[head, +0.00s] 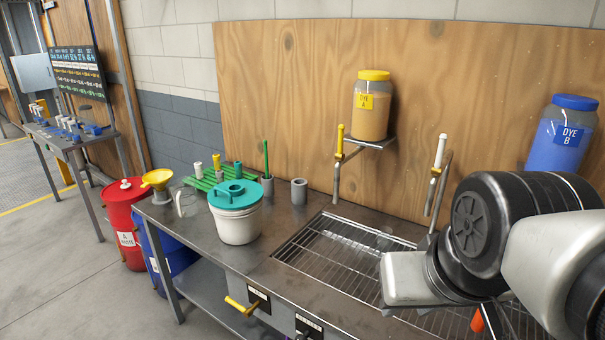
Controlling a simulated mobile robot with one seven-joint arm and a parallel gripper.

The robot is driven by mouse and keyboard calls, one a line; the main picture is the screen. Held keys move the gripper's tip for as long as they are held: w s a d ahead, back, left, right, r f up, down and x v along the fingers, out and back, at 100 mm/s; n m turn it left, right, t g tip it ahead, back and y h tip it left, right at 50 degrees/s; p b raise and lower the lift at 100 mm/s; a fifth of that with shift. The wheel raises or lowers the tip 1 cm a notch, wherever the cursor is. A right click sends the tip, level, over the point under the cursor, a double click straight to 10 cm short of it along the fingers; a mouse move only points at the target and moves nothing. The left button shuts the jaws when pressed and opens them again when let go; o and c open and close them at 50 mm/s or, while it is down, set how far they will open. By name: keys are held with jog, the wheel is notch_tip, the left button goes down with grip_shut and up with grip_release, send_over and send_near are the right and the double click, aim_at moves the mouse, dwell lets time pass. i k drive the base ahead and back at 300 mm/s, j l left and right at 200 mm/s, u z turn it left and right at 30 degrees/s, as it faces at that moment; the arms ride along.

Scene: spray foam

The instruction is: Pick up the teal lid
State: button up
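The teal lid (230,193) sits on top of a white bucket (237,227) near the left part of the metal table. The lid has a raised round fitting on its top and looks level. My arm fills the right side of the head view, well to the right of the lid and apart from it. The end of my arm points down at the lower right. My gripper's fingers cannot be made out there, so whether it is open or shut is hidden.
A green rack (207,180), a glass jug (187,203) and a grey cup (299,191) stand near the bucket. A wire grate (335,255) lies to its right. Dye jars (371,105) and taps (339,150) rise behind. Red (122,215) and blue drums stand left of the table.

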aim_at(233, 194)
jog(key=i+j+z, duration=0.1)
jog(key=z, duration=0.35)
jog(key=j+z, duration=0.6)
jog(key=z, duration=0.25)
jog(key=j+z, duration=0.3)
jog(key=j, duration=0.25)
jog(key=k+j+z, duration=0.15)
jog(key=j+z, duration=0.2)
jog(key=j, duration=0.2)
jog(key=k+j, duration=0.1)
jog(key=j, duration=0.3)
jog(key=k+j+z, duration=0.1)
jog(key=j, duration=0.35)
jog(key=k+j, duration=0.2)
jog(key=j, duration=0.2)
jog(key=k+j+z, duration=0.1)
jog(key=j, duration=0.35)
jog(key=k+j, duration=0.15)
jog(key=j, duration=0.25)
